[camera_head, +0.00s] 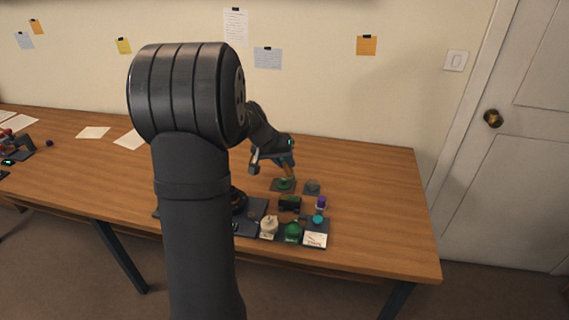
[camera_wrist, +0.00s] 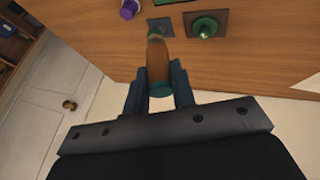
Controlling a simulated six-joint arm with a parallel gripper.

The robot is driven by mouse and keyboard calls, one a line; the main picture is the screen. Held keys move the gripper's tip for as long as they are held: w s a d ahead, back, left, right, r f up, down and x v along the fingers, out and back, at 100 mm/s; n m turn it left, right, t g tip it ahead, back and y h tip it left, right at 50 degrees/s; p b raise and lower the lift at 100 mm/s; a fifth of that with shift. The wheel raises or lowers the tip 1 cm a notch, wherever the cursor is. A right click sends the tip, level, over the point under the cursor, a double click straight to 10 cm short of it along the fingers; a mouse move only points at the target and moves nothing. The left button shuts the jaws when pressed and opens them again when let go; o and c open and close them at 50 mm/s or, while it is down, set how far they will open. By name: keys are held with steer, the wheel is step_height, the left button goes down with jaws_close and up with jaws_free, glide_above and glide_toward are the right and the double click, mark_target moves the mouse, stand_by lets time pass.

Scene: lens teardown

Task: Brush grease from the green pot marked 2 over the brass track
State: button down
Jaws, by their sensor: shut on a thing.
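My gripper (camera_head: 286,160) is shut on a brush-like tool with an amber-brown handle (camera_wrist: 157,55) and a teal end. In the wrist view the handle stands between the two fingers of my gripper (camera_wrist: 160,88). In the head view the tool hangs just above a low green round piece with a central knob (camera_head: 283,184); I cannot tell if they touch. That green piece also shows in the wrist view (camera_wrist: 205,27), on a dark square plate. A green pot-like container (camera_head: 292,233) stands near the front edge. No mark 2 is readable. I cannot make out the brass track.
A cream container (camera_head: 268,229), a dark green block (camera_head: 290,203), a purple-topped item (camera_head: 321,203), a teal item (camera_head: 318,219) and a white card (camera_head: 315,240) crowd the front right. An empty-looking dark square plate (camera_head: 312,187) lies behind them. Table right of these is clear.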

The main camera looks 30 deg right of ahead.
steer(key=shift+f, duration=3.35)
steer(key=shift+w+a+f, duration=0.3)
steer(key=shift+f, duration=0.3)
steer(key=shift+s+d, duration=0.35)
steer(key=shift+r, duration=4)
steer(key=shift+f, duration=0.1)
